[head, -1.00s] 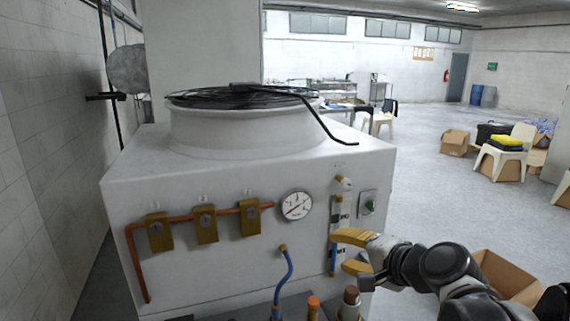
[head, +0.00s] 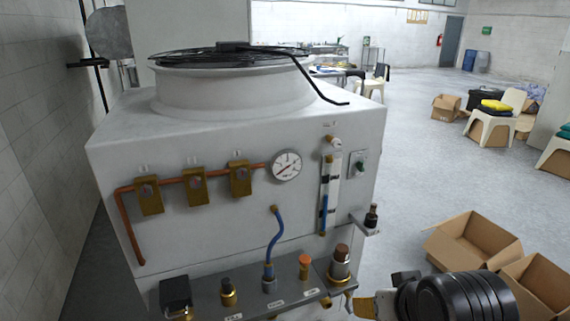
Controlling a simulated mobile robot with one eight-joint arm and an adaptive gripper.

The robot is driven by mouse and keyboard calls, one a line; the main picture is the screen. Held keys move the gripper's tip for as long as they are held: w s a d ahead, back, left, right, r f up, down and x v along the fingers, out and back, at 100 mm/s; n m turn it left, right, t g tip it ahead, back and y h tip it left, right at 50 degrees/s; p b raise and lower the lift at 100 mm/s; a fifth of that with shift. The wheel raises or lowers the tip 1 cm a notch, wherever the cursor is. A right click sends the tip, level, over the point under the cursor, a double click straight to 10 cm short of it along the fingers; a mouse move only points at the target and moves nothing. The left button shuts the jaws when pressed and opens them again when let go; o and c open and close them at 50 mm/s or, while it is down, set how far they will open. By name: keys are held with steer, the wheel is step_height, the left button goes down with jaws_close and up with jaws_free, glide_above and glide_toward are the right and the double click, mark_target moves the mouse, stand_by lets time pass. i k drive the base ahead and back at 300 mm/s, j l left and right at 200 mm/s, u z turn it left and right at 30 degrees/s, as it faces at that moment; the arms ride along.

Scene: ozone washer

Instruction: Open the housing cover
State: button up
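The white machine housing (head: 110,165) fills the left and middle of the head view. Its front panel carries a round gauge (head: 287,165), copper piping and a clear tube. I cannot tell which panel is the housing cover, and no part of the housing stands visibly open. My gripper (head: 364,306) is at the bottom edge, right of the machine's lower front. Only part of its yellow fingers shows; the rest is cut off by the frame. I cannot see whether it touches anything.
A grey ledge with several fittings (head: 303,262) juts from the machine's lower front. A small bracket with a black-topped fitting (head: 371,216) sticks out at its right side. Open cardboard boxes (head: 470,238) stand on the floor at right. The floor behind them is mostly clear.

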mark_target(176, 294)
steer(key=u, duration=1.35)
